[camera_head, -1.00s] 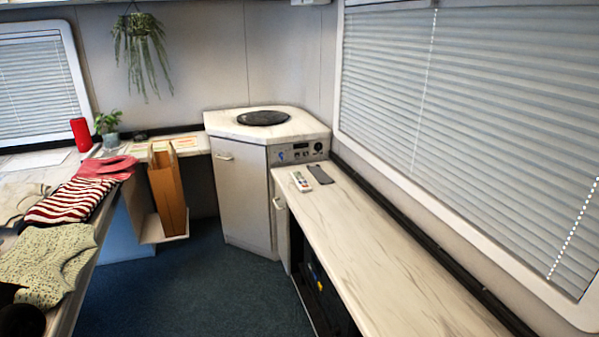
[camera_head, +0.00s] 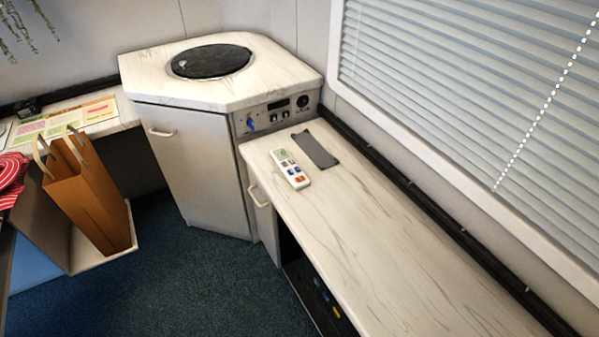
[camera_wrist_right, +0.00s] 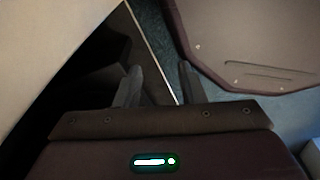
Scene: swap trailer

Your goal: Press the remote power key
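The white remote (camera_head: 290,169) lies flat on the far end of the marble-patterned counter (camera_head: 375,240) in the head view. It has a small grey screen at its far end and coloured keys, blue and red-orange among them; I cannot tell which is the power key. My right gripper (camera_wrist_right: 155,85) shows in the right wrist view with its two fingers apart and nothing between them, above dark carpet. Neither gripper shows in the head view, and the remote does not show in the wrist view.
A dark flat phone-like slab (camera_head: 315,150) lies just right of the remote. A corner cabinet (camera_head: 195,165) with a round black plate (camera_head: 210,61) on top stands behind, with a control panel (camera_head: 278,112). A brown paper bag (camera_head: 90,195) stands at left. The counter's near part is clear.

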